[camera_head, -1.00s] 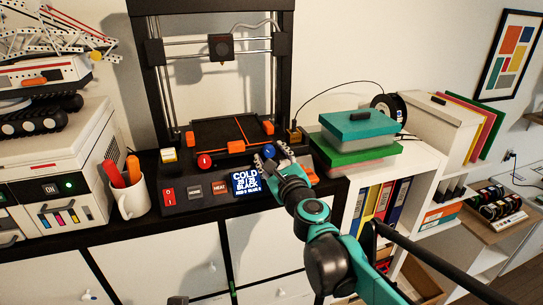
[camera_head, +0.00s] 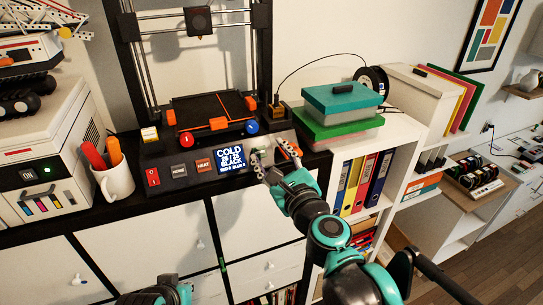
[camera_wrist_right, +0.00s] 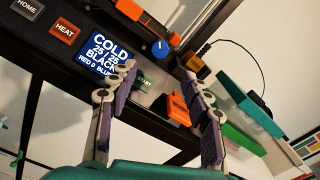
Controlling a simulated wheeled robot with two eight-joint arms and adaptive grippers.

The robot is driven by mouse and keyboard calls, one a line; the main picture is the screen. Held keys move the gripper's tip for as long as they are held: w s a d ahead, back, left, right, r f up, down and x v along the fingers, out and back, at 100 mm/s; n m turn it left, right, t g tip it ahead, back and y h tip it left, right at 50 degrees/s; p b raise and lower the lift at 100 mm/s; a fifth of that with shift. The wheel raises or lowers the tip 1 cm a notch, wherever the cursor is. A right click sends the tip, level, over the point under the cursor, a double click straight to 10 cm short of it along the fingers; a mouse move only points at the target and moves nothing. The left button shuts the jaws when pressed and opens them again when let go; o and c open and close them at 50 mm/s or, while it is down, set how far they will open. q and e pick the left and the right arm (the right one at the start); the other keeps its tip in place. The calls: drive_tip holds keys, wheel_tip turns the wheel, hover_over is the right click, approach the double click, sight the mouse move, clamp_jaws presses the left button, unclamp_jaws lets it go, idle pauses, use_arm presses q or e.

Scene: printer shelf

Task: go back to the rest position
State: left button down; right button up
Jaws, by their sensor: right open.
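My right gripper (camera_head: 273,156) is open and empty in front of the right end of the 3D printer's control panel. In the right wrist view its two fingers (camera_wrist_right: 157,78) stand apart, with a green START button (camera_wrist_right: 143,82) and an orange part (camera_wrist_right: 179,110) seen between them. My left arm's end (camera_head: 158,291) shows only at the bottom edge of the head view; its jaws cannot be made out. The printer's screen (camera_head: 230,158) reads COLD and BLACK and is also clear in the right wrist view (camera_wrist_right: 105,52).
A teal-lidded box (camera_head: 342,98) lies on a green-lidded one (camera_head: 335,127) to the right. Below are white cabinet fronts (camera_head: 170,245) and a shelf of binders (camera_head: 365,182).

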drive_tip(key=shift+s, duration=0.2)
drive_tip(key=shift+f, duration=0.1)
drive_tip(key=s+d+f+n+g+b, duration=0.1)
drive_tip(key=s+f+n+g+b, duration=0.25)
drive_tip(key=f+n+b, duration=0.95)
drive_tip(key=s+d+f+n+g+b, duration=0.15)
drive_tip(key=s+f+n+b, duration=0.4)
drive_tip(key=f, duration=1.35)
drive_tip(key=s+d+f+n+g+h+b, duration=0.1)
drive_tip(key=s+d+f+n+h+b, duration=0.1)
drive_tip(key=f, duration=0.5)
drive_tip(key=s+d+f+n+g+h+b, duration=0.1)
drive_tip(key=s+d+f+n+g+b, duration=0.1)
drive_tip(key=d+f, duration=0.4)
drive_tip(key=s+d+f+n+g+h+b, duration=0.2)
drive_tip(key=s+d+f+n+b, duration=0.1)
drive_tip(key=f, duration=0.5)
drive_tip(key=s+n+b, duration=0.1)
drive_tip(key=n+b, duration=0.1)
drive_tip(key=b, duration=0.1)
drive_tip(key=shift+d+h, duration=0.3)
drive_tip(key=shift+d, duration=0.1)
